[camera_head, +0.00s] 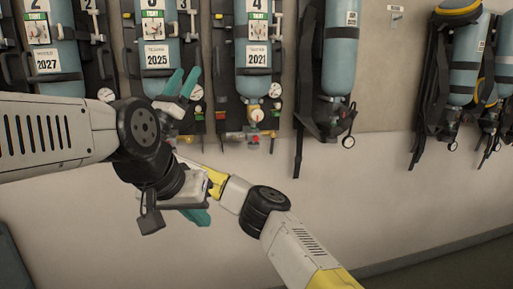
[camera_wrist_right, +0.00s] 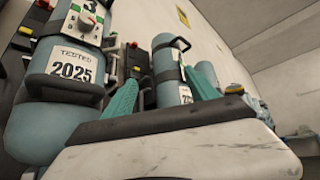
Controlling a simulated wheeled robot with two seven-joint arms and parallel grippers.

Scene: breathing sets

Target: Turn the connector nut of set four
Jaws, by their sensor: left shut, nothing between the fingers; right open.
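Set four (camera_head: 256,75) hangs on the wall in the head view, with a teal cylinder marked 4 and 2021. Brass fittings (camera_head: 257,115) are at its lower end. They are too small to tell which is the connector nut. My right gripper (camera_head: 181,84) is open, its teal fingers spread in front of set three, left of set four. In the right wrist view its fingers (camera_wrist_right: 160,97) stand apart, with a cylinder that seems to be set four (camera_wrist_right: 170,68) behind them. My left gripper (camera_head: 198,216) is shut and empty, lower down, before the bare wall.
Set three (camera_head: 156,55), marked 2025, hangs left of set four and looms large in the right wrist view (camera_wrist_right: 68,75). Set two (camera_head: 52,60) is further left. Another cylinder (camera_head: 340,55) hangs to the right. The wall below (camera_head: 400,205) is clear.

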